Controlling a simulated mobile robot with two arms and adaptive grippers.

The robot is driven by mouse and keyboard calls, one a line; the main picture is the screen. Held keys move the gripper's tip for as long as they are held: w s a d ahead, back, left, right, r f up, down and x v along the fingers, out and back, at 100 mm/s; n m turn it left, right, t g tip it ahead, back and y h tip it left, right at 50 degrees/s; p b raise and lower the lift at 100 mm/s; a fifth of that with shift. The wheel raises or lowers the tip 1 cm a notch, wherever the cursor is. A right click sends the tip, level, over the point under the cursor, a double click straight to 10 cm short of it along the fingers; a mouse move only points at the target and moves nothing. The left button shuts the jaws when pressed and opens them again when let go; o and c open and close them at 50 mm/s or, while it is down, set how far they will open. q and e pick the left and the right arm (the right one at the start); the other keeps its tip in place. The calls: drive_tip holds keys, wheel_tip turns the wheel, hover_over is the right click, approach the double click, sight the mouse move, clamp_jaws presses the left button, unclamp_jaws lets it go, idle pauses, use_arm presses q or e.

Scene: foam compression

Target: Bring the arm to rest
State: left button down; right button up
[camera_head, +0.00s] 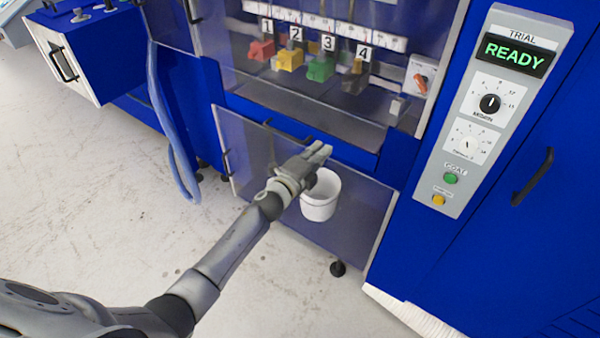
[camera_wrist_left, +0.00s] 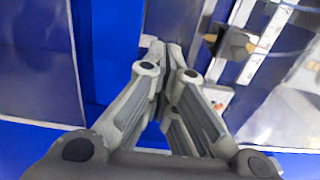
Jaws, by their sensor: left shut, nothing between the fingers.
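My left arm reaches in from the lower left of the head view. Its gripper (camera_head: 318,152) is in front of the blue machine (camera_head: 205,110), just above a white bucket (camera_head: 320,198). The gripper hides part of the bucket's rim. In the left wrist view the two fingers (camera_wrist_left: 172,50) meet at their tips, shut with nothing between them. Blue and grey machine panels lie beyond them. My right gripper is not in view.
The machine's bay holds coloured blocks (camera_head: 290,58) under labels 1 to 4. A control panel (camera_head: 490,110) at right reads READY, with dials and green and yellow buttons. A blue hose (camera_head: 170,130) hangs at left. The floor (camera_head: 90,210) at left is clear.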

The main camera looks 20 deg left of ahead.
use_arm(q)
drive_tip(key=v, duration=0.7)
drive_tip(key=s+a+f+n+g+y, duration=0.1)
drive_tip(key=s+a+f+n+g, duration=0.3)
drive_tip(key=f, duration=0.7)
drive_tip(key=s+f+n+g+y, duration=0.1)
drive_tip(key=s+f+n+y, duration=0.15)
drive_tip(key=s+f, duration=0.6)
drive_tip(key=s+a+f+n+g+y, duration=0.1)
drive_tip(key=s+a+f+n+g, duration=0.15)
drive_tip(key=f, duration=1.05)
drive_tip(key=s+f+n+g, duration=0.3)
drive_tip(key=s+f, duration=0.3)
drive_tip(key=s, duration=0.6)
drive_tip(key=s+f+n+g, duration=0.3)
drive_tip(key=s+f, duration=0.3)
drive_tip(key=s, duration=0.6)
drive_tip(key=s+f+n+g, duration=0.3)
drive_tip(key=s+f, duration=0.4)
drive_tip(key=s, duration=0.6)
drive_tip(key=shift+d+n+b, duration=0.35)
drive_tip(key=shift+d+n, duration=0.05)
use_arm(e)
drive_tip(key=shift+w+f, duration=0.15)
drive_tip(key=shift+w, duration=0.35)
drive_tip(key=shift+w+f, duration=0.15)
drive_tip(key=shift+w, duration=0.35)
use_arm(q)
drive_tip(key=shift+y, duration=0.25)
